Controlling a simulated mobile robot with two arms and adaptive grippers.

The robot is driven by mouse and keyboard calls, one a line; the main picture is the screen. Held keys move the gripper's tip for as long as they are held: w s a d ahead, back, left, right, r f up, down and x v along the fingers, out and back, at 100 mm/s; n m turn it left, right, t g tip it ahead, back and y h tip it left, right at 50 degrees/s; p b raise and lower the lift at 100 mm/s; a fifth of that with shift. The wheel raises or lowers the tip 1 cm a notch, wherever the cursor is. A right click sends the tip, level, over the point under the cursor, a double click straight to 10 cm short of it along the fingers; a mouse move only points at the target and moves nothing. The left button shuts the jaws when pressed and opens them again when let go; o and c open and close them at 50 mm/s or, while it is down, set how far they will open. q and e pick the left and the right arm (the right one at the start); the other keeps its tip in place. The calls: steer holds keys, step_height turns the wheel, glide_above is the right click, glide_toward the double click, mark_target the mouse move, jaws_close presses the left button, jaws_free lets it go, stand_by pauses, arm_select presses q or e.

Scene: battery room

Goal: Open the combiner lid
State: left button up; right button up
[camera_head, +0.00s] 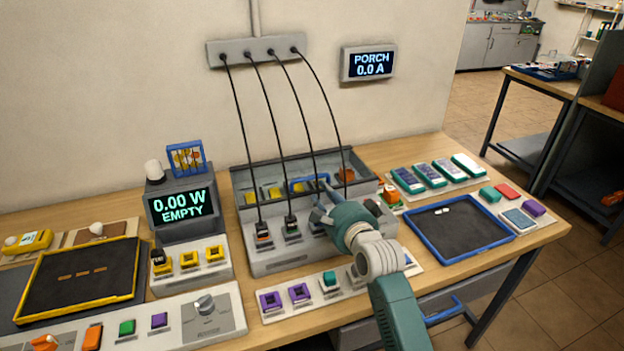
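The combiner (268,263) is a grey box at the middle of the table, with black cables running down into sockets on its top. Its grey-framed lid (240,182) shows along the rear of the box, with yellow and orange pieces behind or on it. I cannot tell its exact angle. A blue handle (296,186) is at the lid's middle. My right gripper (322,196) is at the handle, its arm reaching in from the lower right and covering part of the box. Whether its fingers close on the handle is too small to tell. My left gripper is not in view.
A display reading "0.00 W EMPTY" (183,207) stands left of the combiner. A blue-rimmed tray (460,250) lies to the right, with teal-edged modules (430,174) behind it. A yellow-rimmed tray (130,262) lies at left. Cables hang from a wall block (235,50).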

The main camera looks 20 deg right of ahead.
mark_target(313, 190)
steer(key=w, duration=0.3)
steer(key=w+f, duration=0.1)
steer(key=w, duration=0.1)
steer(key=shift+w+a+p, duration=0.1)
steer(key=shift+w+p, duration=0.15)
steer(key=shift+p, duration=0.05)
steer(key=w, duration=0.3)
steer(key=shift+f, duration=0.4)
steer(key=shift+w, duration=0.2)
steer(key=shift+c, duration=0.5)
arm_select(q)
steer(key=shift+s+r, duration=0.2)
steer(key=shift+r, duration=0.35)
arm_select(e)
jaws_close()
